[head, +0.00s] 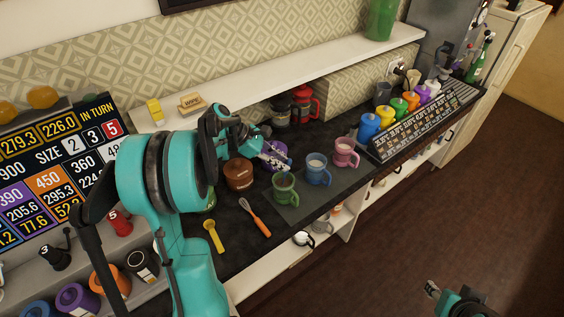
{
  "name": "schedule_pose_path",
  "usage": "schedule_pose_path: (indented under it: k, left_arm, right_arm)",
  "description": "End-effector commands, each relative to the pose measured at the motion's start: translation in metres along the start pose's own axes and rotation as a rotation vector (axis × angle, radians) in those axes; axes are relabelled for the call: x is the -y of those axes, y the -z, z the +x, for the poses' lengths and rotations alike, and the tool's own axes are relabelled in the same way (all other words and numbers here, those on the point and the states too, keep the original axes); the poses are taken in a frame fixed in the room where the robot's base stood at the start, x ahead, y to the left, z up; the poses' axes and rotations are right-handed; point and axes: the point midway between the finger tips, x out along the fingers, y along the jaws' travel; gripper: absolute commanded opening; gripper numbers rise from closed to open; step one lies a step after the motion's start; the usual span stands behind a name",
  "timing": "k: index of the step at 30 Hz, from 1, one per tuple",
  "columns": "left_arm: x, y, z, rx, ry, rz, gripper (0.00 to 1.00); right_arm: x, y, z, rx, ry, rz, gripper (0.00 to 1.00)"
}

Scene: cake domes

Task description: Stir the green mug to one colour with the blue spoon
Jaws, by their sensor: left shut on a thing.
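The green mug (286,190) stands upright on a dark grey mat (293,212) on the counter, with darker contents showing inside its rim. My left gripper (276,160) is above and just behind the green mug, in front of a purple mug (279,148). It is shut on a thin thing that looks like the blue spoon; the spoon is mostly hidden by the fingers, and I cannot tell whether its tip is inside the mug. My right gripper (436,291) is at the bottom right edge, away from the counter, and its jaws are too small to read.
A blue mug (318,172) and a pink mug (345,152) stand to the right of the green mug. A brown jar (239,174) is to its left. An orange-handled whisk (255,217) and a yellow spoon (213,236) lie in front. A shelf (285,78) runs behind.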

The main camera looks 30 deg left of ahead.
Motion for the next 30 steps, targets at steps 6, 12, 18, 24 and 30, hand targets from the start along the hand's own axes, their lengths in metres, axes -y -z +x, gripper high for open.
schedule_pose_path:
  k: [6,12,18,24,30]
  left_arm:
    - [0.0,0.0,0.0,0.0,0.0,0.0,0.0]
    - [0.0,-0.005,-0.003,0.0,0.001,0.0,0.0]
    - [0.0,-0.017,-0.012,0.0,0.001,0.0,0.0]
    - [0.0,-0.03,-0.02,0.0,0.001,0.0,0.0]
    - [0.0,-0.042,-0.028,0.0,0.001,0.0,0.0]
  right_arm:
    - [0.0,0.0,0.0,0.0,0.0,0.0,0.4]
    - [0.0,0.003,-0.004,0.0,0.0,0.0,0.4]
    - [0.0,0.009,-0.013,0.0,0.0,0.0,0.4]
    - [0.0,0.015,-0.021,0.0,0.0,0.0,0.4]
    - [0.0,0.021,-0.03,0.0,0.0,0.0,0.4]
